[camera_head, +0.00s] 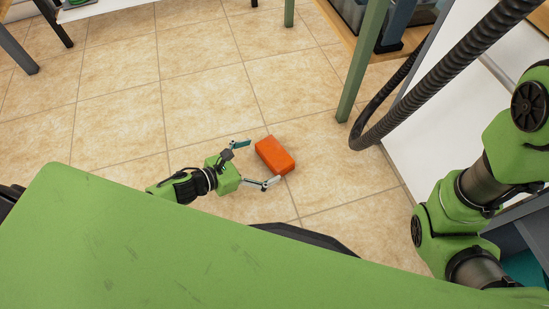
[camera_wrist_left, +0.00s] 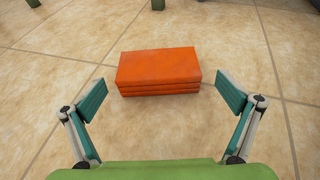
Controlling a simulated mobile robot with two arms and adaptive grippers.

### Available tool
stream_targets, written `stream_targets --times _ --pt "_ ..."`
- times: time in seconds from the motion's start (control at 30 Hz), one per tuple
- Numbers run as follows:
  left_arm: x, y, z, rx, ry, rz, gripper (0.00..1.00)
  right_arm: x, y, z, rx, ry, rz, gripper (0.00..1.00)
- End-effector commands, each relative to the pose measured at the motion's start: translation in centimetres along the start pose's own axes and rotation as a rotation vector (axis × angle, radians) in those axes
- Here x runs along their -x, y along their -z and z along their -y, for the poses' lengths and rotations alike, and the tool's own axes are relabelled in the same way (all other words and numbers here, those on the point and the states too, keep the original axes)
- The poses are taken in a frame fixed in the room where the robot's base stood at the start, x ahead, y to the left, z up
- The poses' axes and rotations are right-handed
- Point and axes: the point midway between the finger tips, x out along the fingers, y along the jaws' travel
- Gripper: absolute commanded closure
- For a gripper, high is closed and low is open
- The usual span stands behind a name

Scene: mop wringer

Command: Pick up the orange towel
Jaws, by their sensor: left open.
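The orange towel (camera_head: 275,155) lies folded into a thick rectangular block on the tiled floor. My left gripper (camera_head: 258,163) is low near the floor, just left of the towel in the head view, with its fingers spread wide. In the left wrist view the towel (camera_wrist_left: 158,71) sits ahead of the open fingers (camera_wrist_left: 162,107), roughly centred, with its near edge about level with the fingertips. Nothing is held between the fingers. My right arm shows at the right of the head view, but its gripper is not in view.
Bare beige floor tiles (camera_head: 120,105) surround the towel. A green post (camera_head: 364,60) stands behind it to the right. A white panel (camera_head: 420,150) is at the right. Dark table legs (camera_head: 18,50) stand at the far left.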

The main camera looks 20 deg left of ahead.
Motion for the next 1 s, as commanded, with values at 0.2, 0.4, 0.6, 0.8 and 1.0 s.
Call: stream_targets --times 0.2,0.4,0.6,0.8,1.0 --pt "-1.9 0.1 -0.2 -0.003 0.002 0.003 0.00 1.7 0.6 0.4 0.000 0.000 0.000 0.34" --pt "-4.5 -0.2 -0.4 0.000 0.001 0.003 0.00 3.6 1.3 0.8 0.000 0.001 0.000 0.34" --pt "-5.4 -0.5 -0.3 0.001 0.000 0.000 0.00 4.0 1.4 0.8 0.000 0.001 0.000 0.34" --pt "-5.4 -0.5 -0.3 0.002 0.000 0.000 0.05 3.9 1.4 0.8 0.000 0.001 0.000 0.34" --pt "-5.3 -0.5 -0.3 0.002 0.000 0.000 0.33 3.9 1.3 0.8 0.000 0.001 0.000 0.34"
